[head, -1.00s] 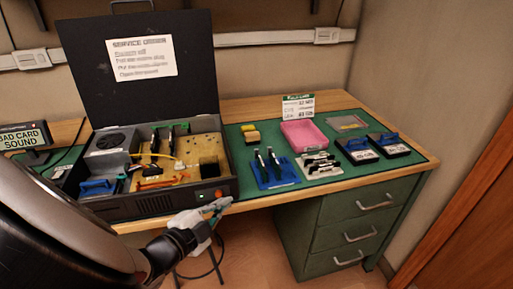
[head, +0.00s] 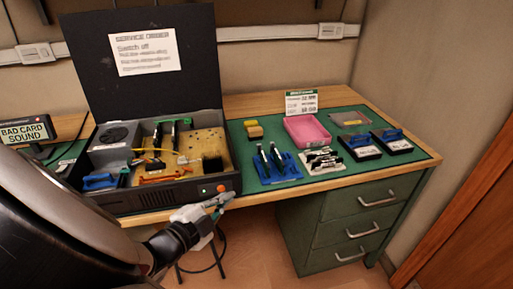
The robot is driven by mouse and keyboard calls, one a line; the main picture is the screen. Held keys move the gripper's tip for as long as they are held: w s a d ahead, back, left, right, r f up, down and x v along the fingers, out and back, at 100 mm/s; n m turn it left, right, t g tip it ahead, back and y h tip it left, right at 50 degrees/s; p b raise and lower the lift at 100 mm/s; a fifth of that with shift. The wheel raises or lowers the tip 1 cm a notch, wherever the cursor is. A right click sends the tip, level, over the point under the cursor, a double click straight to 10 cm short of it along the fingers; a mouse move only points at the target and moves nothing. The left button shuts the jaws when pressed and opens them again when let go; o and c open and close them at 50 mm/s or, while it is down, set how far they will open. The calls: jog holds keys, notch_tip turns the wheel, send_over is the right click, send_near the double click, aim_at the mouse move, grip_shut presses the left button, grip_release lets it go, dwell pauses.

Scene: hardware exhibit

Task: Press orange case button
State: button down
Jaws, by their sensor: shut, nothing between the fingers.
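The open black case (head: 150,199) stands on the left of the bench with its lid up. The orange button (head: 221,188) is on the right end of the case's front face. A small green spot (head: 205,191) shows just left of the button. My gripper (head: 229,197) is shut and empty. Its fingertips are in front of the case, just below and right of the button in the picture. I cannot tell whether they touch it. The button's lower part is close to or partly behind the fingers.
The green mat (head: 240,165) holds a pink tray (head: 306,131), a blue rack (head: 280,168), and black modules with blue handles (head: 392,141). A sign reading "BAD CARD SOUND" (head: 27,132) stands at the left. Green drawers (head: 350,225) are below right.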

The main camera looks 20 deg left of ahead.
jog(key=shift+w+a+p, duration=0.45)
jog(key=shift+w+p, duration=0.2)
jog(key=shift+w, duration=0.1)
dwell(1.0)
jog(key=shift+s, duration=0.1)
jog(key=shift+s+d+p, duration=0.45)
jog(key=shift+s+p, duration=0.2)
jog(key=shift+p, duration=0.05)
jog(key=s+d+p, duration=0.1)
jog(key=s+p, duration=0.1)
jog(key=s, duration=0.1)
jog(key=s+d+p, duration=0.1)
jog(key=shift+s+d, duration=0.15)
jog(key=shift+d, duration=0.15)
dwell(0.3)
jog(key=shift+r, duration=0.1)
dwell(0.6)
